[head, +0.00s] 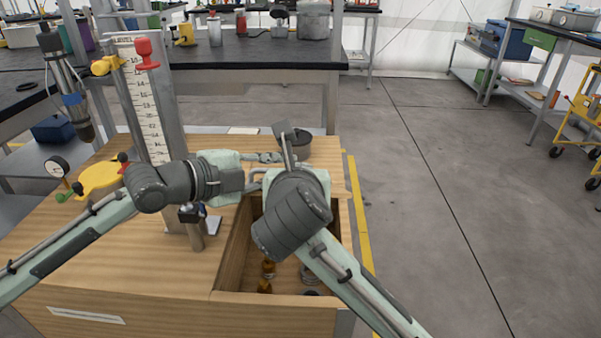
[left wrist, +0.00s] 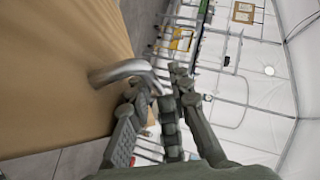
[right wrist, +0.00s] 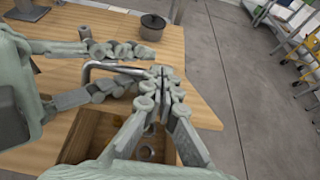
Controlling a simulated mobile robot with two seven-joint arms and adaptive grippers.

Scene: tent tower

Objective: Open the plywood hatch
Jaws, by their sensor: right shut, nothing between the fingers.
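The plywood hatch (head: 322,152) appears to be the pale wooden panel behind an uncovered compartment (head: 232,262); its outline is partly hidden by my arms. A bent metal handle (right wrist: 100,65) stands on the wood, also seen in the left wrist view (left wrist: 120,71). My left gripper (head: 272,170) has its fingers spread, one on each side of the handle; I cannot tell whether they touch it. My right gripper (right wrist: 160,75) is shut and empty beside the handle's end, above the compartment's far edge. The right forearm hides part of the compartment in the head view.
The compartment holds brass-coloured pieces (head: 268,268) and metal rings. A dark round pot (head: 297,143) stands behind the grippers. A ruled upright (head: 145,100) and a yellow fixture (head: 98,180) stand at left. Open floor (head: 440,190) lies right.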

